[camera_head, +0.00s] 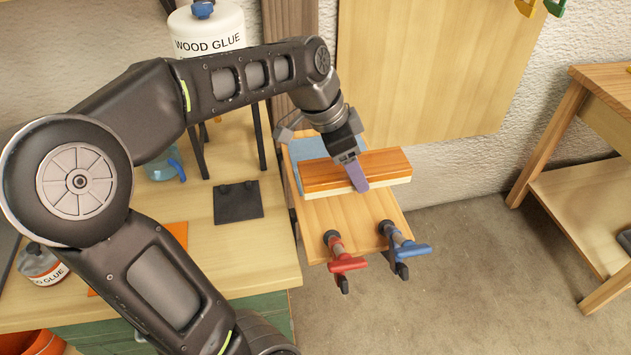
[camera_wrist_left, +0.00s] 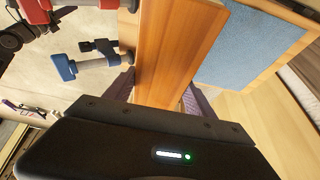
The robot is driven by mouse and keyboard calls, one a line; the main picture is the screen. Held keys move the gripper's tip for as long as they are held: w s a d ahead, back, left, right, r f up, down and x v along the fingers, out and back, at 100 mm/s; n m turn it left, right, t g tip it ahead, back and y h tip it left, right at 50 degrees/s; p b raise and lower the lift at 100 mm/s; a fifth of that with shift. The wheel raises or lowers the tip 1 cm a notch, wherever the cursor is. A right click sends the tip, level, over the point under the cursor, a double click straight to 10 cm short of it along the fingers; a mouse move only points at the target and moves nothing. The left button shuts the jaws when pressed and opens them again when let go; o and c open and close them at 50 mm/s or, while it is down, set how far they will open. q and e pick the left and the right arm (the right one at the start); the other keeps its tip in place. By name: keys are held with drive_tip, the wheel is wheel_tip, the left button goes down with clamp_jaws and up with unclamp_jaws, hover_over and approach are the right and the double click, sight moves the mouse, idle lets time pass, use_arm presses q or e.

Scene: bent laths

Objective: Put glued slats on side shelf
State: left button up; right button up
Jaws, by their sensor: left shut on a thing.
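The glued slats (camera_head: 388,166) form a bar with an orange-brown top and a pale lower layer. My left gripper (camera_head: 350,174) is shut across the bar near its middle. In the left wrist view the slats (camera_wrist_left: 178,55) run away from me between the purple fingers (camera_wrist_left: 158,95). The bar is over a small wooden shelf (camera_head: 345,220) at the bench's right side; I cannot tell whether it touches it. A blue pad (camera_head: 310,150) lies on that shelf's back part, partly hidden by the bar. My right gripper is out of view.
A red clamp (camera_head: 343,255) and a blue clamp (camera_head: 403,245) sit at the small shelf's front edge. A wooden stand (camera_head: 590,200) with a lower board is at the right. The bench holds a dark plate (camera_head: 238,202) and glue containers (camera_head: 205,35). Floor between is clear.

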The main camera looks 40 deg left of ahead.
use_arm(q)
drive_tip(key=shift+w+d, duration=0.15)
hover_over(356, 210)
drive_tip(key=s, duration=0.1)
drive_tip(key=shift+s+a+f, duration=0.1)
drive_tip(key=shift+a+f, duration=0.15)
drive_tip(key=shift+f, duration=1.35)
drive_tip(key=shift+a+f, duration=0.2)
drive_tip(key=shift+f, duration=1.35)
drive_tip(key=shift+f, duration=0.1)
drive_tip(key=shift+f, duration=1.75)
drive_tip(key=shift+f, duration=0.2)
drive_tip(key=o, duration=1.9)
drive_tip(key=shift+c, duration=0.2)
drive_tip(key=shift+r, duration=0.1)
